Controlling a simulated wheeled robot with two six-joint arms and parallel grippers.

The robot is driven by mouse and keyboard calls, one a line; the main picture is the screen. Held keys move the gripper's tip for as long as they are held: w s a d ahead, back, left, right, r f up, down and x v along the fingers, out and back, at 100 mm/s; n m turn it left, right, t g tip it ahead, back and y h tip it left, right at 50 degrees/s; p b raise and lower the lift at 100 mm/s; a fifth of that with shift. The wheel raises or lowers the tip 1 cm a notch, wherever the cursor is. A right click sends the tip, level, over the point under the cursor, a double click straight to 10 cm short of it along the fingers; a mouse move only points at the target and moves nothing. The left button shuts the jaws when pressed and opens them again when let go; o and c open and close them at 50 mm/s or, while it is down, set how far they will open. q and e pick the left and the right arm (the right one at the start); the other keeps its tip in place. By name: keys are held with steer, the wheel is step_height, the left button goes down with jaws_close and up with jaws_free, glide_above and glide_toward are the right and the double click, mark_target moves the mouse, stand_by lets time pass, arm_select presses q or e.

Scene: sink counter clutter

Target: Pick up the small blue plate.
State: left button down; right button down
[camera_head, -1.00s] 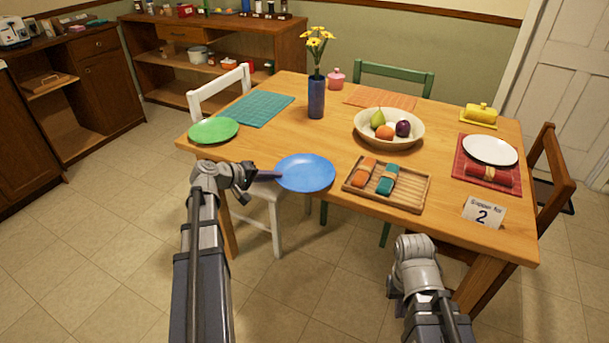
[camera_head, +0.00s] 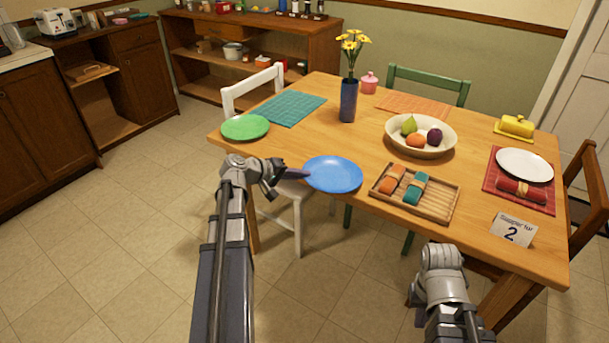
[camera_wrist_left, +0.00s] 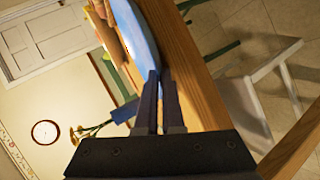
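The small blue plate (camera_head: 335,174) is at the near edge of the wooden table, between a green plate and a wooden tray. It looks about level; I cannot tell whether it rests on the table or is slightly raised. My left gripper (camera_head: 300,174) reaches its left rim. In the left wrist view the plate (camera_wrist_left: 136,32) shows nearly edge-on, and its rim runs between the close-set fingers of the left gripper (camera_wrist_left: 160,76), which look shut on it. My right arm shows at the lower right of the head view, but its fingers are hidden.
The green plate (camera_head: 245,127) lies left of the blue one. The wooden tray (camera_head: 441,205) with rolled napkins is close on its right. A blue vase (camera_head: 348,101) and fruit bowl (camera_head: 420,145) stand behind. A white chair (camera_head: 296,222) stands below the table edge.

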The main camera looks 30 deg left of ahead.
step_height(320, 180, up, 9)
steer(key=p, duration=0.8)
steer(key=shift+p, duration=0.3)
steer(key=shift+r, duration=0.2)
step_height(320, 180, up, 12)
steer(key=p, duration=1.2)
